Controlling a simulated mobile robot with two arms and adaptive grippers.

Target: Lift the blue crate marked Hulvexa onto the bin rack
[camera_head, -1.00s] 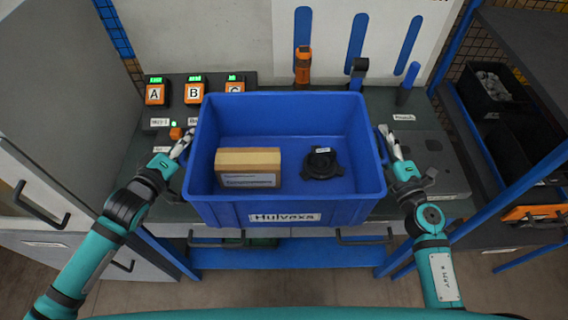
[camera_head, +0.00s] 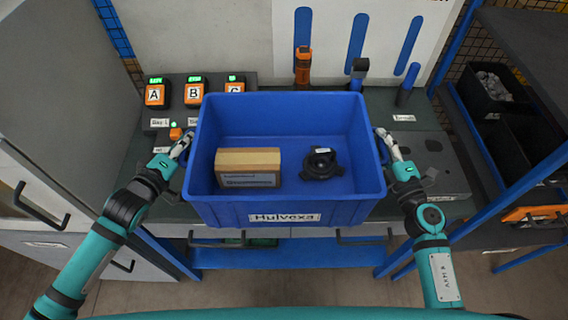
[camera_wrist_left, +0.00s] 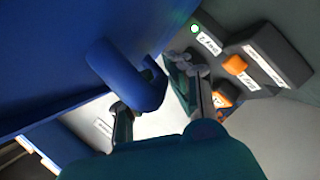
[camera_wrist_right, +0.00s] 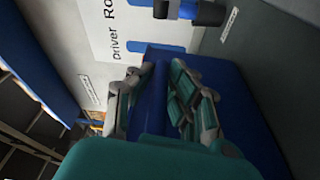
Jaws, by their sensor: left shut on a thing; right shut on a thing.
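The blue crate marked Hulvexa (camera_head: 240,212) is in front of me, level, over the front of the grey workbench. It holds a brown box (camera_head: 248,168) and a black round part (camera_head: 321,163). My left gripper (camera_head: 181,147) is shut on the crate's left handle, which shows as a blue loop in the left wrist view (camera_wrist_left: 128,76). My right gripper (camera_head: 388,144) is shut on the right handle, seen between the fingers in the right wrist view (camera_wrist_right: 153,97). The crate hides whether its bottom touches the bench. The bin rack (camera_head: 555,160), with blue posts and dark shelves, stands at the right.
Lettered orange devices A (camera_head: 156,93), B (camera_head: 194,92) and C stand behind the crate at left. An orange tool (camera_head: 303,66) stands at the back. Black bins (camera_head: 488,92) sit on the rack. A grey cabinet (camera_head: 50,75) is close on the left.

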